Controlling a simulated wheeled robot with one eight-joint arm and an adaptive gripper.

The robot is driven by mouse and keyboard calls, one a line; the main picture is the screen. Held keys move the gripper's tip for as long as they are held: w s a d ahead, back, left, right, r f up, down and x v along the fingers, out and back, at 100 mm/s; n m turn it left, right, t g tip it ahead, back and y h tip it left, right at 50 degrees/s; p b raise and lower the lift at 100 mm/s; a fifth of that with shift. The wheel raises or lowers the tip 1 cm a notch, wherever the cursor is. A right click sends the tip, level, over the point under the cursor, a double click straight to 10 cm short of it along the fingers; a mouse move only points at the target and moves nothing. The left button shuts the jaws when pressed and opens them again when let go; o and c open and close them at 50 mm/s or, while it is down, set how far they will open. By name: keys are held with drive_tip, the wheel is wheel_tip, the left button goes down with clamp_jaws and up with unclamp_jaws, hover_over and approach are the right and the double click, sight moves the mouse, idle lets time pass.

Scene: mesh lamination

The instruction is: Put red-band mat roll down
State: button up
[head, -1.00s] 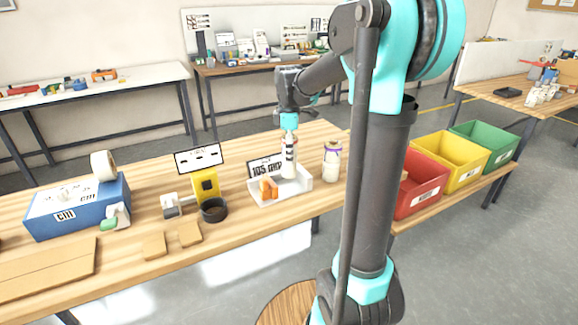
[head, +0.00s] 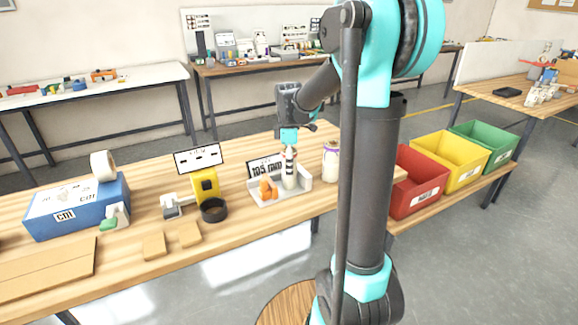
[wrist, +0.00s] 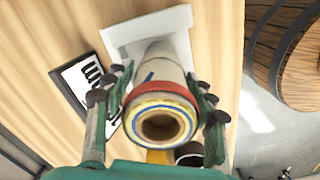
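The red-band mat roll (wrist: 161,95) stands upright, a pale hollow tube with a red band and blue and yellow rings near its top end. In the head view the roll (head: 289,172) is at the white tray (head: 305,183), in front of a "105 mm" sign (head: 265,168). My gripper (head: 289,147) is directly above, pointing down. In the wrist view its fingers (wrist: 160,85) sit on both sides of the roll, closed around it. Whether the roll's lower end touches the tray is hard to tell.
Orange pieces (head: 268,189) lie in the tray, left of the roll. A white, purple-topped container (head: 331,162) stands to the right. A black ring (head: 214,210) and a yellow device (head: 205,186) are to the left. Red (head: 418,190), yellow and green bins stand farther right.

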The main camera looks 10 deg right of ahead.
drive_tip(key=shift+r, duration=0.1)
wheel_tip(320, 180, up, 12)
drive_tip(key=shift+r, duration=0.1)
idle(0.7)
